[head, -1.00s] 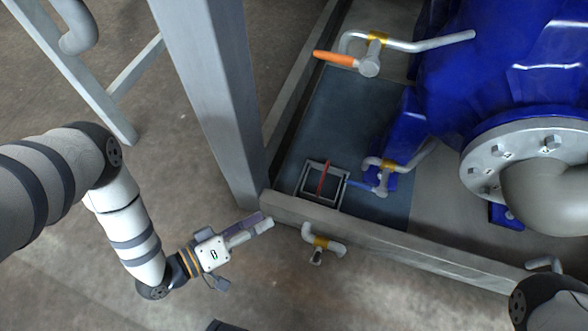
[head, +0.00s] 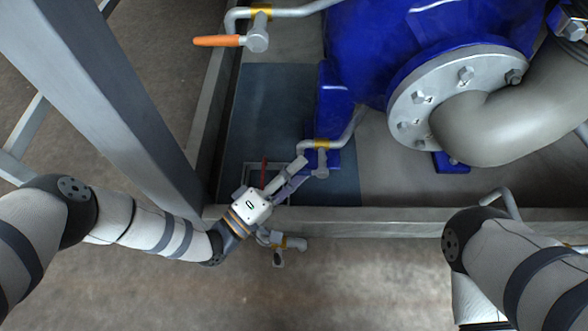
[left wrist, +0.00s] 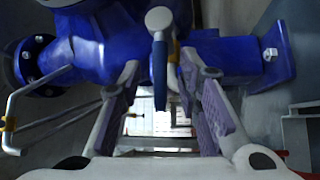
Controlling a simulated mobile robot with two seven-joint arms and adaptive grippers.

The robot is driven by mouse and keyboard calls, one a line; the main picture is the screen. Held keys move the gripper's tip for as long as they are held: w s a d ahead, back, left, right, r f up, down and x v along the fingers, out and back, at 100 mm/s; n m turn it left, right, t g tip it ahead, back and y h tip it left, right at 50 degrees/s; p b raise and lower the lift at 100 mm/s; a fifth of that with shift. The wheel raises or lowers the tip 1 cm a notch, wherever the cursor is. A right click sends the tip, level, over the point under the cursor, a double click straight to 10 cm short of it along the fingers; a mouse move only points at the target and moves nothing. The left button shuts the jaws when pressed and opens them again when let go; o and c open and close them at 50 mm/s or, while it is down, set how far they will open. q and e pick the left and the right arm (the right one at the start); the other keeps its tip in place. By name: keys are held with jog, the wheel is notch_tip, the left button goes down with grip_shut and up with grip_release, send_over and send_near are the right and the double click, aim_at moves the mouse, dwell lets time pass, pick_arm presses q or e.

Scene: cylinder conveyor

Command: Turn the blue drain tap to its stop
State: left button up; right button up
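The blue drain tap shows its grey body and yellow-collared pipe (head: 321,162) inside the frame in the head view, where my gripper hides its blue lever. In the left wrist view the blue lever (left wrist: 160,75) points down between my fingers. My left gripper (head: 294,176) reaches over the frame's near rail with its tips close to the tap. It is open, with a finger on each side of the lever (left wrist: 160,92) and a visible gap to each. My right arm shows at lower right; its gripper is out of view.
An orange-handled tap (head: 218,41) sits farther back. A small grey frame with a red bar (head: 263,172) is left of the blue tap. The blue pump (head: 420,50) and a grey post (head: 100,90) flank the space.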

pick_arm(q)
grip_shut()
